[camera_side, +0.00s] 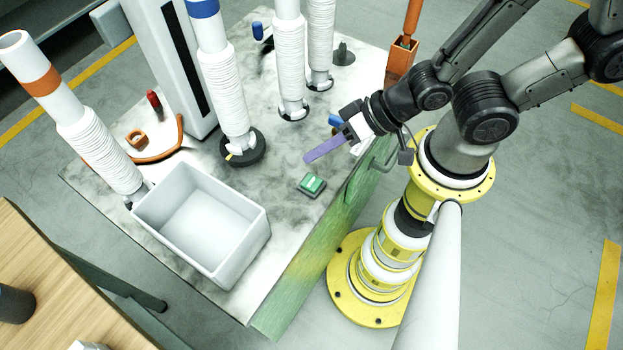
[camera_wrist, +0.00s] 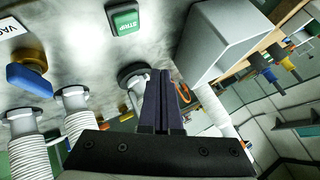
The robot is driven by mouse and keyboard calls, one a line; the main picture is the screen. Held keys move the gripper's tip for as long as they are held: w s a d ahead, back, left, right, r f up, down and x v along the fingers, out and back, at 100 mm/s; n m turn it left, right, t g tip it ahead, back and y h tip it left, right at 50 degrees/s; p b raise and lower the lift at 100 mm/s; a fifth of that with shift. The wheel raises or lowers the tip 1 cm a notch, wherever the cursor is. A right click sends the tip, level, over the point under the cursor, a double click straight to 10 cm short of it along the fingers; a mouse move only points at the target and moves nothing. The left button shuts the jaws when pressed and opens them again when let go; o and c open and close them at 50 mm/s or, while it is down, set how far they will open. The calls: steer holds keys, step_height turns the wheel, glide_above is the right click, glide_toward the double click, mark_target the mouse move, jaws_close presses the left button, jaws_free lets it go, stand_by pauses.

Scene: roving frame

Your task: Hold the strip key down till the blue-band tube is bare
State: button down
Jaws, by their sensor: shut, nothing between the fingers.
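The strip key (camera_side: 312,185) is a green button on a dark base, on the grey worktop near its green front edge. The wrist view shows its white "STRIP" lettering (camera_wrist: 124,19). My gripper (camera_side: 308,158) has purple fingers, shut and empty, apart from the key and behind it in the side view. The shut fingers (camera_wrist: 160,75) also fill the middle of the wrist view. The blue-band tube (camera_side: 212,35) stands in a black ring base, its blue band at the top frame edge. White ribbed sleeving covers its lower part.
A white bin (camera_side: 243,252) stands at the worktop's front left. An orange-band tube (camera_side: 38,78) leans behind it with similar sleeving. Two more sleeved tubes (camera_side: 291,60) (camera_side: 320,40) stand behind my gripper. A blue knob beside a "VAC" label (camera_wrist: 30,80) is at the wrist view's left.

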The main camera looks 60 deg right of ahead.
glide_toward(301, 184)
steer(key=shift+r+x, duration=0.2)
steer(key=shift+x, duration=2.1)
steer(key=shift+w+a+f, duration=0.1)
steer(key=shift+w+a, duration=0.05)
steer(key=shift+f, duration=0.3)
